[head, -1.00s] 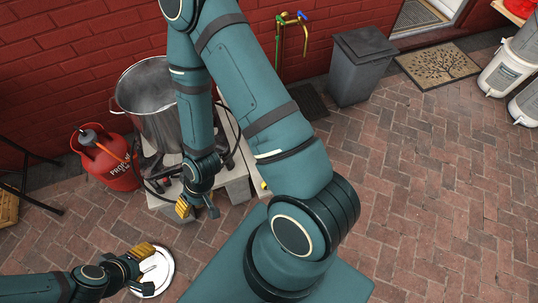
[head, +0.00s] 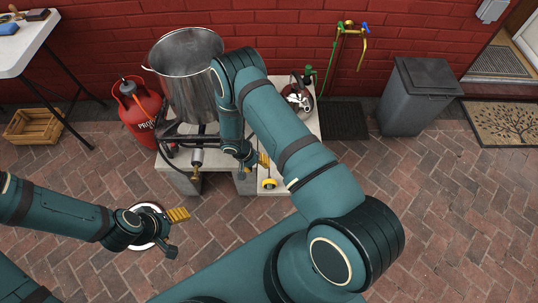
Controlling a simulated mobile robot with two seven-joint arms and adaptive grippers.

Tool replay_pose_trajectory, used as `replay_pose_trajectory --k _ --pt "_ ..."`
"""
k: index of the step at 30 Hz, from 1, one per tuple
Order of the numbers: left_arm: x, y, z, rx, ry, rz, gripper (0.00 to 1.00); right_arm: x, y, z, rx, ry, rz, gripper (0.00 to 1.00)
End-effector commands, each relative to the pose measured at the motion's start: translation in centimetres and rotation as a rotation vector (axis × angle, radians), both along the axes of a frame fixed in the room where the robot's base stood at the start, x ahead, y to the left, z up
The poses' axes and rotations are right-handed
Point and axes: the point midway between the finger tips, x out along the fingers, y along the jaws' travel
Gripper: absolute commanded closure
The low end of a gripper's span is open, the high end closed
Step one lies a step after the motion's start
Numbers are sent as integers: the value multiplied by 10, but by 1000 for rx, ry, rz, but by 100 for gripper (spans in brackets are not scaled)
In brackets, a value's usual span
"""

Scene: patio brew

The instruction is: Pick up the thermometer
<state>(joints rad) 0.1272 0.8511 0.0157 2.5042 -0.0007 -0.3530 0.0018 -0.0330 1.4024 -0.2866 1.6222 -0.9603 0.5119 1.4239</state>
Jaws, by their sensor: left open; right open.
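My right gripper (head: 254,169) is open just above and left of this dial in the head view. I cannot tell whether it touches it, and no stem shows clearly. My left gripper (head: 176,233) is open and empty, further left and lower in the picture.
A large steel pot (head: 185,72) stands on a burner, beside a red gas bottle (head: 137,108). A kettle (head: 299,97) is on the slab behind my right arm. A white table (head: 25,45), a wooden crate (head: 32,126) and a grey bin (head: 418,97) stand around.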

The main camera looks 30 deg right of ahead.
Motion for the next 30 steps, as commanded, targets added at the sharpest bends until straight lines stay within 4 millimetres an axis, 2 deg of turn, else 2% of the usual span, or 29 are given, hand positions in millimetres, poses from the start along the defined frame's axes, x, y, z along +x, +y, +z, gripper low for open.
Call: replay_pose_trajectory --k 9,19,25,30 --pt "3 1 -14 2 -6 3 35 -12 -20 -56 0 3 -2 50" --pt "4 1 -20 2 -9 3 35 -15 -28 -80 1 0 -3 50" --pt "6 1 -31 3 -14 4 35 -19 -37 -109 3 2 -3 50" --pt "7 1 -35 3 -16 4 35 -21 -42 -122 2 1 -3 50"
